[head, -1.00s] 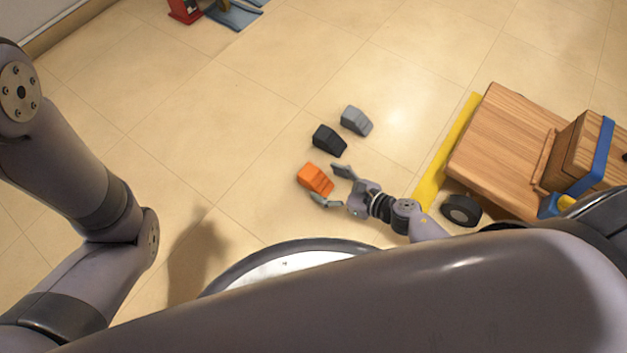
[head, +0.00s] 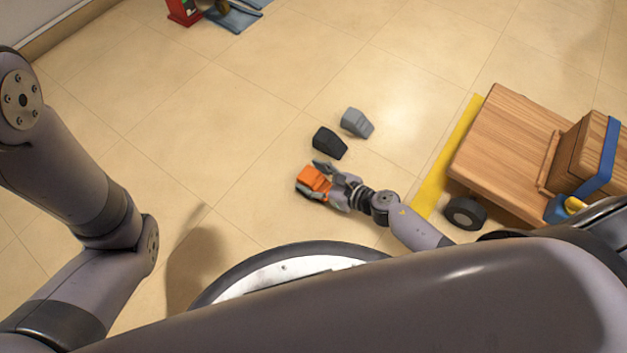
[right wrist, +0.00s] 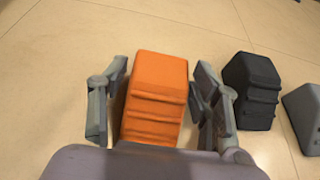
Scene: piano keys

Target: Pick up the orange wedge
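The orange wedge (head: 312,180) lies on the tiled floor, at the near end of a row of wedges. My right gripper (head: 322,180) is around it, with one finger on each side. In the right wrist view the orange wedge (right wrist: 156,95) sits between the open fingers of the right gripper (right wrist: 155,100). A narrow gap shows on the left side; on the right side the finger is very close, and I cannot tell if it touches. My left arm shows at the left of the head view, but its gripper is not in view.
A black wedge (head: 330,143) and a grey wedge (head: 357,123) stand beyond the orange one. A wooden cart (head: 500,140) with black wheels stands at the right, by a yellow floor strip (head: 447,155). Open floor lies to the left.

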